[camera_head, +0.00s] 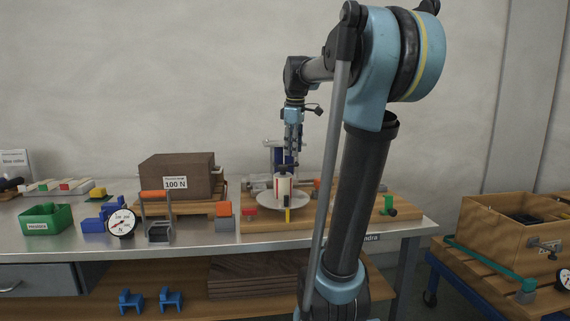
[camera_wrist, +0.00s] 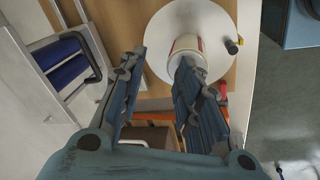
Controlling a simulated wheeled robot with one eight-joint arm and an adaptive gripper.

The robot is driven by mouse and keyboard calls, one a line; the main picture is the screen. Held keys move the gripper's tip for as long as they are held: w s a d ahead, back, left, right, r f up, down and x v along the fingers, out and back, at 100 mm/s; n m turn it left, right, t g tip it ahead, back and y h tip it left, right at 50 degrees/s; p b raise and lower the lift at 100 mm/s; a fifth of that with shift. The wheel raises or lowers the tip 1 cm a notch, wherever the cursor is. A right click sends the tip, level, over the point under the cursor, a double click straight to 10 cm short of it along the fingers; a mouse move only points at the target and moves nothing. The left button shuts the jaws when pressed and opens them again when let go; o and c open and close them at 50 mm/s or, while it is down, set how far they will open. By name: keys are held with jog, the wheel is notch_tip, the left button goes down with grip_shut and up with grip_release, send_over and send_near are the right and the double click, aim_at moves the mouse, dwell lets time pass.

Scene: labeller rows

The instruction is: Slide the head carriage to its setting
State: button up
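The labeller stands on a wooden board (camera_head: 345,206) at the right of the bench. Its blue block, apparently the head carriage (camera_head: 277,156), sits on a metal frame behind the round plate and is partly hidden by my gripper (camera_head: 292,148). In the wrist view a blue block (camera_wrist: 68,62) sits between silver rails at the left. A white cylinder with a red band (camera_wrist: 187,46) stands on the white round plate (camera_wrist: 157,55). My gripper (camera_wrist: 160,60) is open, with nothing visible between its fingers, left of the cylinder and right of the blue block. I cannot tell any contact.
A brown block marked 100 N (camera_head: 176,176) and a round gauge (camera_head: 121,223) stand left of the labeller. A green bin (camera_head: 46,219) is at the far left, and a wooden crate (camera_head: 500,232) at the right.

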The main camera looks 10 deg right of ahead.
jog(key=w+r+n, duration=0.5)
jog(key=w+r, duration=0.3)
jog(key=w, duration=0.5)
send_near(285, 160)
jog(key=s+f, duration=0.1)
jog(key=f, duration=0.4)
jog(key=s+f, duration=0.1)
jog(key=f, duration=0.2)
jog(key=shift+s+a+f, duration=0.3)
jog(key=shift+s+f, duration=0.05)
jog(key=shift+c, duration=0.5)
grip_shut()
